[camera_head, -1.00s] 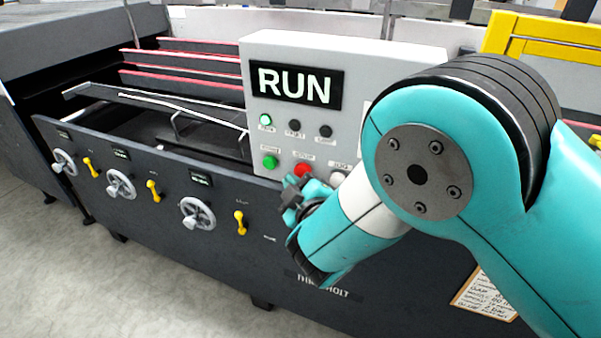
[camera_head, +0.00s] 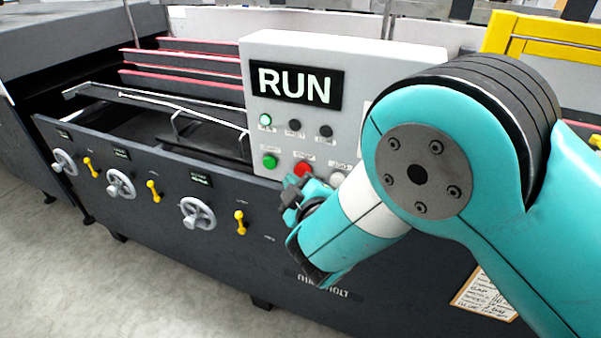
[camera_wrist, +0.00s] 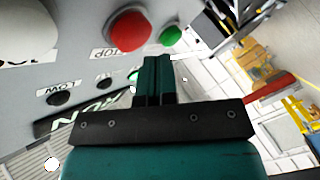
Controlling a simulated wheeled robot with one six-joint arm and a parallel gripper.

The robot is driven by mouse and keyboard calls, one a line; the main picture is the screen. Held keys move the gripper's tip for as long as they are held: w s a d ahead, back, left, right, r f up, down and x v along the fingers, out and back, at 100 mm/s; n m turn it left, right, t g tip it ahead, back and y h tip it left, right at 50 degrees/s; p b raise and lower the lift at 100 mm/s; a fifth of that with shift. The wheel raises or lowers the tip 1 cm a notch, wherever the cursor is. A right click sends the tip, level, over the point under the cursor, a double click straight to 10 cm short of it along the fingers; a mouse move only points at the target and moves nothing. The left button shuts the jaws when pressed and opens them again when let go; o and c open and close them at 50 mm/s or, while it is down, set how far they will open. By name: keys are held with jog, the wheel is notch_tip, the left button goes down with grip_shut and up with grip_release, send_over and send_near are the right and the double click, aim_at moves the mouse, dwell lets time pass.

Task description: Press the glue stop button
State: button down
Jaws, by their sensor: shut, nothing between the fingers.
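The red stop button (camera_head: 302,169) sits on the front of the grey control box (camera_head: 350,60), between a green button (camera_head: 269,161) and a white one (camera_head: 338,178). My gripper (camera_head: 291,197) is shut and empty, just below and in front of the red button. In the wrist view the red button (camera_wrist: 128,31) is large, with a label reading STOP beside it. The shut fingertips of my gripper (camera_wrist: 157,64) lie close to it there, to its lower right in the picture. I cannot tell whether they touch the panel. The display (camera_head: 294,87) reads RUN.
A green lamp (camera_head: 265,119) is lit beside two dark lamps. Handwheels (camera_head: 197,213) and yellow levers (camera_head: 240,222) line the machine's dark side panel at left. A yellow guard (camera_head: 540,38) stands at the upper right. The grey floor in front is clear.

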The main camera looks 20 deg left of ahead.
jog(key=shift+w+p, duration=0.4)
jog(key=shift+w, duration=0.05)
jog(key=shift+w+p, duration=0.5)
jog(key=shift+p, duration=0.1)
dwell(0.9)
jog(key=shift+s, duration=0.1)
jog(key=s+b, duration=0.1)
jog(key=b, duration=0.2)
jog(key=shift+s, duration=0.35)
dwell(0.4)
